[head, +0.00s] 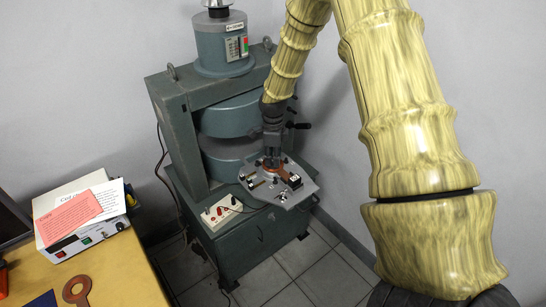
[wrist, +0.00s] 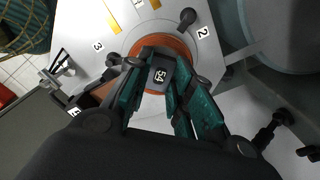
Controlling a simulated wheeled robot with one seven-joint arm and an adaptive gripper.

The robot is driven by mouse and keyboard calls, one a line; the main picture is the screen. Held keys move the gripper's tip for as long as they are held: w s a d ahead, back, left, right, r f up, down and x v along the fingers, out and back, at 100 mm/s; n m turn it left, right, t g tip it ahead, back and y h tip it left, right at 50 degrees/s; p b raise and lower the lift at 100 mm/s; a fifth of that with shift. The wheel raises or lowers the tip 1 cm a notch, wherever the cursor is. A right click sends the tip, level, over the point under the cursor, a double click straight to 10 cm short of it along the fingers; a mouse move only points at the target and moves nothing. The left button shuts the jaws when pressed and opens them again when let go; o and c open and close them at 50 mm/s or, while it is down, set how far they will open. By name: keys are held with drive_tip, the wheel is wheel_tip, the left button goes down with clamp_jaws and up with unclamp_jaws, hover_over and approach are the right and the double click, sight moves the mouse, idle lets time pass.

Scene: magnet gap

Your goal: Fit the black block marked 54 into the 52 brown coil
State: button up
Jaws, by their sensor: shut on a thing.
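The black block marked 54 (wrist: 159,75) is between the fingers of my gripper (wrist: 155,92) in the wrist view. My gripper is shut on it. The block is over or within a round brown coil (wrist: 181,47) on the grey plate. Whether the block is inside the coil or just above it, I cannot tell. No 52 mark is readable on this coil. In the head view the brown coil (head: 284,172) shows below my gripper (head: 271,160), on the grey plate (head: 300,190) in front of the magnet. The block is too small to make out there.
The green magnet frame (head: 185,130) stands behind the plate, with a gap between its round poles. Small fittings and number labels 2 (wrist: 203,33) and 3 (wrist: 98,46) are on the plate.

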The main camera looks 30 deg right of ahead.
drive_tip(key=shift+f, duration=0.25)
drive_tip(key=shift+s+f, duration=0.1)
drive_tip(key=shift+f, duration=0.25)
drive_tip(key=o, duration=0.8)
drive_tip(key=shift+s+a+f, duration=0.1)
drive_tip(key=shift+o, duration=0.7)
drive_tip(key=shift+f, duration=0.15)
